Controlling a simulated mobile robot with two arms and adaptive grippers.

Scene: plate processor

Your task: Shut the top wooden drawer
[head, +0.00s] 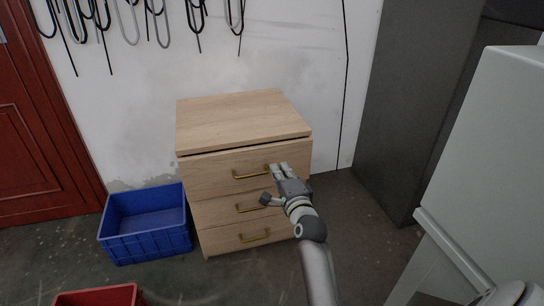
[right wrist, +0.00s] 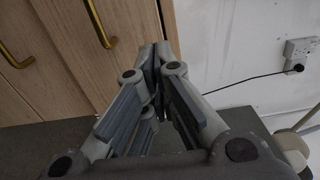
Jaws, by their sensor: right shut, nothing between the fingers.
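A light wooden drawer cabinet (head: 240,115) stands against the wall. Its top drawer (head: 212,172) has a brass handle (head: 250,174) and looks nearly flush with the drawers below. A thin dark gap shows under the cabinet top; I cannot tell whether the drawer is fully shut. My right gripper (head: 279,167) is shut and empty in front of the top drawer's right part, by the handle's right end. In the right wrist view its fingertips (right wrist: 155,52) meet beside the wooden front, with a brass handle (right wrist: 100,24) to their left. Contact is unclear. My left gripper is out of view.
A blue crate (head: 118,247) sits on the floor left of the cabinet. A red crate (head: 98,295) is at the bottom left edge. A tall grey unit (head: 412,100) and a white appliance (head: 495,160) stand at right. Cables hang on the wall above.

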